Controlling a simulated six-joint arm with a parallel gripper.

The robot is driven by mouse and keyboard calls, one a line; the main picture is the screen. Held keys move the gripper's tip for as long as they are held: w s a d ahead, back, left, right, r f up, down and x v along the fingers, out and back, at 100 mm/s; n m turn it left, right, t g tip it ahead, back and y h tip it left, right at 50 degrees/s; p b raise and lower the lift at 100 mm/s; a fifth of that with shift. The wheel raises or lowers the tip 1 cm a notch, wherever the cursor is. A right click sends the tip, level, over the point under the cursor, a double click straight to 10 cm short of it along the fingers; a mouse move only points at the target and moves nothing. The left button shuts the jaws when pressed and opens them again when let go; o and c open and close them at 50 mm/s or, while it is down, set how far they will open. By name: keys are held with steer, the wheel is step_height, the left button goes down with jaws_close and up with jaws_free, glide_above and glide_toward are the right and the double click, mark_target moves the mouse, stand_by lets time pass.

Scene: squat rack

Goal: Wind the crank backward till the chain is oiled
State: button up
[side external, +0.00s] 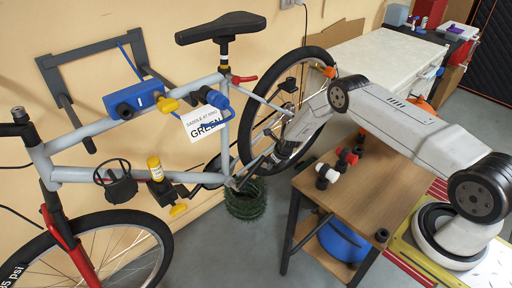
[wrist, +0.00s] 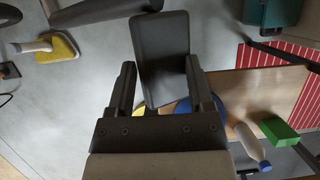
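A grey-blue bicycle (side external: 105,126) is held at the wall rack. Its crank area (side external: 236,183) is low in the middle of the side external view. The chain is too small to make out, so oil on it cannot be judged. My gripper (side external: 262,168) is beside the crank, reaching in from the right. In the wrist view, my gripper's fingers (wrist: 162,78) stand on both sides of a flat black block (wrist: 160,45), which looks like a pedal, and appear shut on it. The grip's contact is partly hidden.
The rear wheel (side external: 303,112) is behind my arm.

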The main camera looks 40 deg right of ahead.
steer(key=shift+s+d+r, duration=0.1)
steer(key=shift+r, duration=0.05)
stand_by(0.3)
steer(key=shift+v, duration=3.75)
steer(key=shift+r, duration=0.1)
steer(key=s+a+r+n+g, duration=0.1)
steer(key=s+a+r+n, duration=0.35)
steer(key=r+n, duration=0.45)
steer(key=s+a+r+n, duration=0.4)
steer(key=a+r+n, duration=0.1)
steer(key=r+n, duration=0.45)
steer(key=s+a+r+n, duration=0.2)
steer(key=s+r+n, duration=0.1)
steer(key=s+n, duration=0.5)
steer(key=s+a+r+n+g, duration=0.1)
steer(key=s+a+r+n, duration=0.1)
steer(key=s+n, duration=0.7)
steer(key=shift+a+r, duration=0.15)
steer(key=shift+r, duration=0.65)
